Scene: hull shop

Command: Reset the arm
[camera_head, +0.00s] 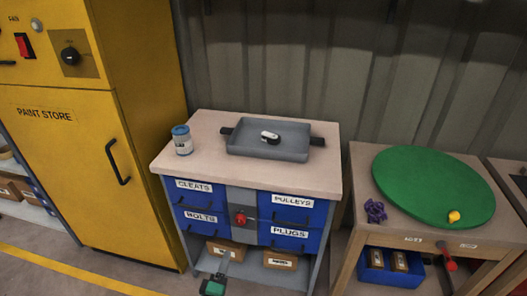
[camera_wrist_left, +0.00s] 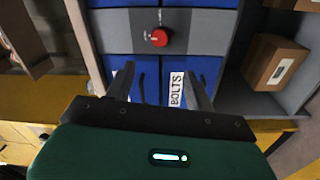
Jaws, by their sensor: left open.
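My left gripper (camera_head: 221,266), with a green body, is low in front of the workbench (camera_head: 250,178) in the head view. In the left wrist view its two dark fingers (camera_wrist_left: 158,80) are spread apart, with nothing between them. Beyond them are blue drawer fronts, one with the BOLTS label (camera_wrist_left: 176,90), and a red knob (camera_wrist_left: 159,37) on a grey panel. The fingers' exact distance from the drawers is hard to tell. My right gripper is in neither view.
The bench top holds a grey tray (camera_head: 268,154) with a small white-and-dark item, and a blue-lidded jar (camera_head: 182,141). A yellow cabinet (camera_head: 75,140) stands left. A table with a green disc (camera_head: 430,183) stands right. Boxes (camera_head: 225,249) sit on the lower shelf.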

